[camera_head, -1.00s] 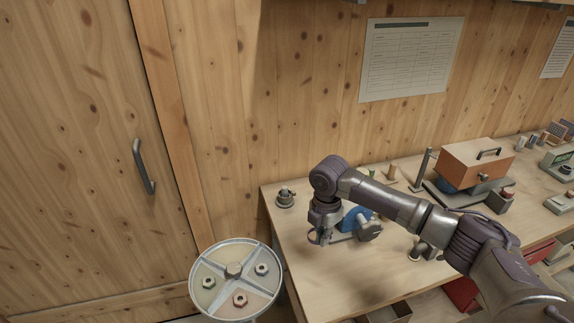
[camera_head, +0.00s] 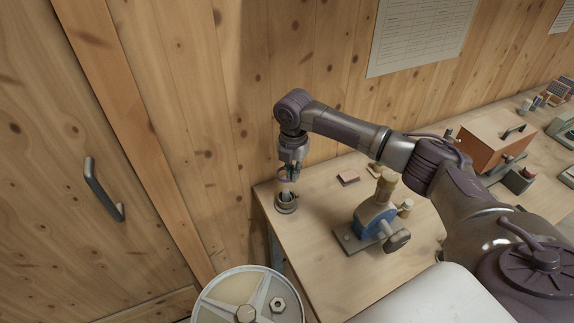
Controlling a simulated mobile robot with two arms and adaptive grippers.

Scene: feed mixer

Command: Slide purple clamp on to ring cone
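The ring cone (camera_head: 286,204) is a small dark metal piece with a round base, standing near the left end of the wooden workbench. My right gripper (camera_head: 290,176) points down just above it. It looks shut on the purple clamp (camera_head: 282,174), a thin purple ring at the fingertips, partly hidden by the fingers. The clamp appears above the cone's top; the exact gap and alignment are too small to tell. My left gripper is not in view.
A blue device (camera_head: 369,222) on a flat plate stands right of the cone. A small reddish block (camera_head: 348,178) lies behind it. An orange box (camera_head: 488,143) is farther right. A round divided tray (camera_head: 235,290) with nuts stands below the bench's left end.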

